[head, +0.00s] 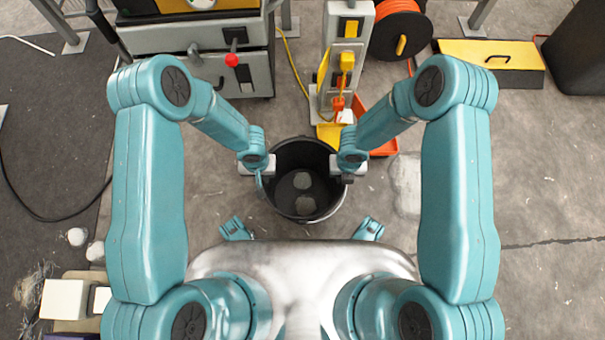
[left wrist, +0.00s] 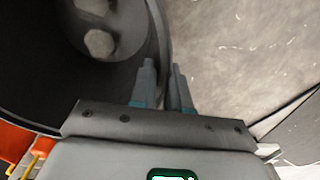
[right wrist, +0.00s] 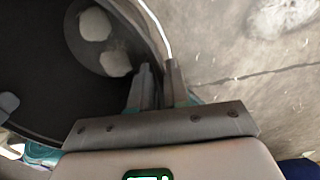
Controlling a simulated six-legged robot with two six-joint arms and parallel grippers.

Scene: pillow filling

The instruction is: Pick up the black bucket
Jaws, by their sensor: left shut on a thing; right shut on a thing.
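The black bucket (head: 302,212) stands upright between my two arms in the head view, seen from above. Two pale round patches show on its dark inside bottom. My left gripper (head: 265,166) is at the bucket's left rim. In the left wrist view its fingers (left wrist: 162,85) are closed on the rim wall, one inside and one outside the bucket (left wrist: 60,90). My right gripper (head: 338,165) is at the right rim. In the right wrist view its fingers (right wrist: 157,85) are closed on the rim of the bucket (right wrist: 40,60) in the same way. Whether the bucket touches the floor cannot be told.
A grey machine cabinet (head: 205,72) stands at the back left. A grey post with yellow and red parts (head: 346,60) stands just behind the bucket, beside an orange tray (head: 384,148). An orange cable reel (head: 398,30) and yellow box (head: 490,62) lie back right. Concrete floor at right is mostly clear.

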